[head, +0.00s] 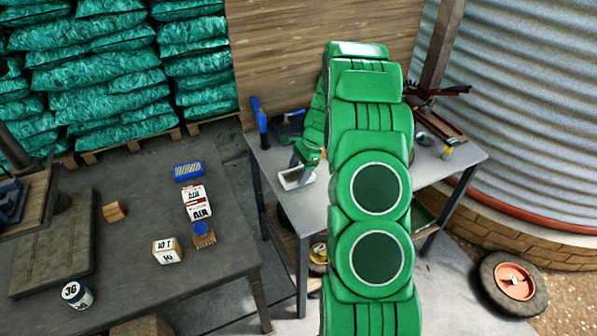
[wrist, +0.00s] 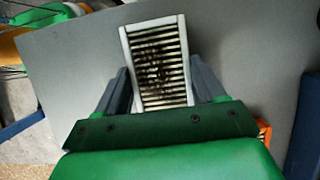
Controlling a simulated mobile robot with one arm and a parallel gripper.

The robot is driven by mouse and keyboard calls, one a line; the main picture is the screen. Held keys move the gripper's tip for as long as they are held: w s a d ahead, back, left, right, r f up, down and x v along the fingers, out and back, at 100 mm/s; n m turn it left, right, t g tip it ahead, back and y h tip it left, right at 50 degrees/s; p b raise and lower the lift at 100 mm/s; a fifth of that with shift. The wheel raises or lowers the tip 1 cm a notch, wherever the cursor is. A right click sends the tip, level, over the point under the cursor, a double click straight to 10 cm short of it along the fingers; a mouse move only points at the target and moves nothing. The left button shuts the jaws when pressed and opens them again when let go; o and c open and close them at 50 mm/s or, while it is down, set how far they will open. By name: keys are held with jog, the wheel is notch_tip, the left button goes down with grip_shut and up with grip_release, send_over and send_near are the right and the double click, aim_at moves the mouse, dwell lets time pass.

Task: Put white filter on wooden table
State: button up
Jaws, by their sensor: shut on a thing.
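The white filter (head: 296,178), a white frame around dark, sooty pleats, is at the left part of the grey bench top (head: 338,192). In the wrist view the filter (wrist: 157,60) sits between the two grey fingers of my gripper (wrist: 160,76), which is shut on it. In the head view my gripper (head: 309,157) is over the filter's far right side. I cannot tell whether the filter touches the bench. A dark table (head: 130,275), possibly wooden, stands at the left. My green arm hides the middle of the bench.
On the dark table are a blue box (head: 188,171), white lettered boxes (head: 197,203) (head: 167,251), a blue-topped brown item (head: 204,235), a can (head: 76,294) and a small wooden piece (head: 113,212). A blue tool (head: 260,122) stands at the bench's left. The dark table's front right is clear.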

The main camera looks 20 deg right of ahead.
jog(key=shift+f, duration=0.1)
jog(key=o, duration=1.1)
jog(key=shift+c, duration=0.2)
jog(key=v, duration=1.2)
jog(key=s+a+r+n, duration=0.4)
jog(key=s+a+r, duration=0.3)
jog(key=a+r, duration=0.2)
jog(key=s+a+r+n+g+h, duration=0.1)
jog(key=s+a+r+n, duration=0.25)
jog(key=s, duration=0.25)
jog(key=s+a+r+n+g+h, duration=0.1)
jog(key=s+a+r+n, duration=0.1)
jog(key=s+a, duration=0.35)
jog(key=s+a+r+n+h, duration=0.1)
jog(key=s+n, duration=0.3)
jog(key=s, duration=0.8)
jog(key=s+a+r+n+h, duration=0.1)
jog(key=s+a+n, duration=0.2)
jog(key=s, duration=1)
jog(key=shift+a+n, duration=0.3)
jog(key=shift+n, duration=0.45)
